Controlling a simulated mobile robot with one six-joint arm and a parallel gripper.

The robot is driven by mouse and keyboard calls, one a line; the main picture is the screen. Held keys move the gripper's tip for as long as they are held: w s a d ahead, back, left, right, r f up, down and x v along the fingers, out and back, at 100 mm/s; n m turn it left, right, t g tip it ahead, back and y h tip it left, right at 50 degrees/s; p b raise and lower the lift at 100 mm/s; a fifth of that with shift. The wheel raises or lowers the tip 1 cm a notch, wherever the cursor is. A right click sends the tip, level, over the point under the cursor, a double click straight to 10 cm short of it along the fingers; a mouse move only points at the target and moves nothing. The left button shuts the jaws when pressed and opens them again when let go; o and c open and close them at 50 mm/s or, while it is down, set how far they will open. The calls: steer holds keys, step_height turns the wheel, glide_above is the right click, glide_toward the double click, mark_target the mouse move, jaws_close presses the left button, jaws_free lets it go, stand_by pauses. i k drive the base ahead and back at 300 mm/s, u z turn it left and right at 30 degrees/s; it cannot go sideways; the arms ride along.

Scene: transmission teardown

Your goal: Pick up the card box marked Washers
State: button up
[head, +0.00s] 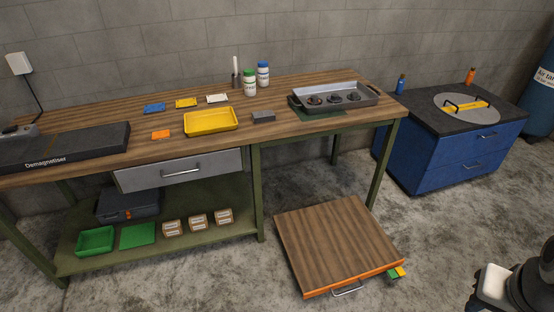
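Three small brown card boxes with pale labels stand in a row on the green lower shelf of the workbench: a left card box (171,228), a middle card box (197,223) and a right card box (223,217). The lettering is too small to read, so I cannot tell which one is marked Washers. They look upright, with small gaps between them. I cannot make out my gripper. A black and white part at the lower right corner may belong to my own body.
The bench top (165,146) overhangs the boxes. Left of them on the shelf are a green tray (95,241), a flat green piece (138,235) and a dark case (128,204). A wooden-topped orange unit (338,245) stands on the floor to the right.

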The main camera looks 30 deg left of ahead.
mark_target(224, 216)
steer(key=u, duration=2.3)
steer(key=i, duration=1)
steer(key=z, duration=0.05)
